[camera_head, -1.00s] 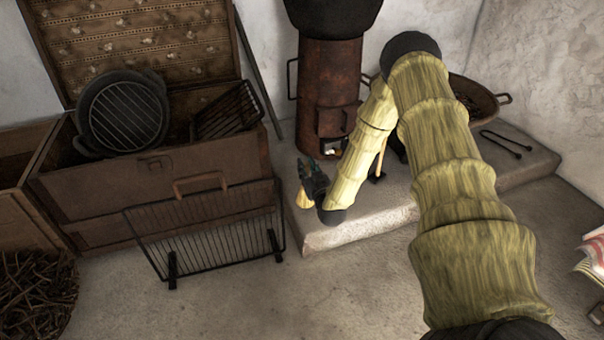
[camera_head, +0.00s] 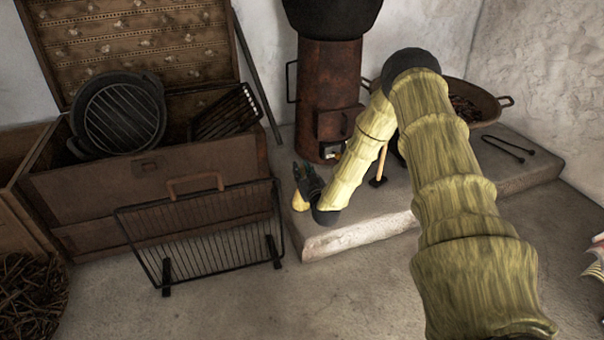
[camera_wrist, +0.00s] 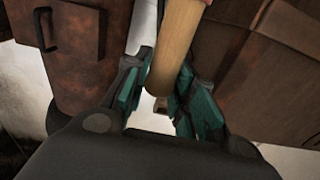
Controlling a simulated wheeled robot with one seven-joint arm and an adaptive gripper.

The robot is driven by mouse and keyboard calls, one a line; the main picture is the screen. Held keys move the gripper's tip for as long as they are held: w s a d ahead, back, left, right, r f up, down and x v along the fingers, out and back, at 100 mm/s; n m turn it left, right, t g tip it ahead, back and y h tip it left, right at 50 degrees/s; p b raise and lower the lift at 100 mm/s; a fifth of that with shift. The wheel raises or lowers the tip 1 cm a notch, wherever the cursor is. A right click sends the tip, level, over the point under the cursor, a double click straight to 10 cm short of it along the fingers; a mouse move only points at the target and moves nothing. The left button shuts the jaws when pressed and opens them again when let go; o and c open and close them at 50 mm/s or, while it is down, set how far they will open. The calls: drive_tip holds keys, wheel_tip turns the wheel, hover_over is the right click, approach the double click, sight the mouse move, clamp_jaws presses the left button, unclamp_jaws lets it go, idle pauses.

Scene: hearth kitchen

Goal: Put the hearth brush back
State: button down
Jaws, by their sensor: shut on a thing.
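My gripper (camera_head: 306,182) is low over the front left of the stone hearth, beside the chest. In the wrist view my gripper (camera_wrist: 160,85) has its teal fingers closed on either side of a round, pale wooden handle (camera_wrist: 180,35), which I take to be the hearth brush. In the head view a small yellowish part of the brush (camera_head: 300,202) shows below the fingers. The rest of it is hidden by my gripper and arm, and I cannot see its bristles clearly.
A rusty stove (camera_head: 330,95) stands on the stone hearth (camera_head: 350,240). A wooden-handled tool with a dark foot (camera_head: 379,170) is right of my forearm. Tongs (camera_head: 510,148) and a wide pan (camera_head: 478,100) lie farther right. A black fire screen (camera_head: 205,240) stands before the open chest (camera_head: 150,190).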

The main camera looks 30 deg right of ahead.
drive_tip(key=c, duration=1.2)
unclamp_jaws()
drive_tip(key=shift+r, duration=0.1)
drive_tip(key=shift+s, duration=0.3)
drive_tip(key=shift+p+v, duration=3)
drive_tip(key=shift+v, duration=2.75)
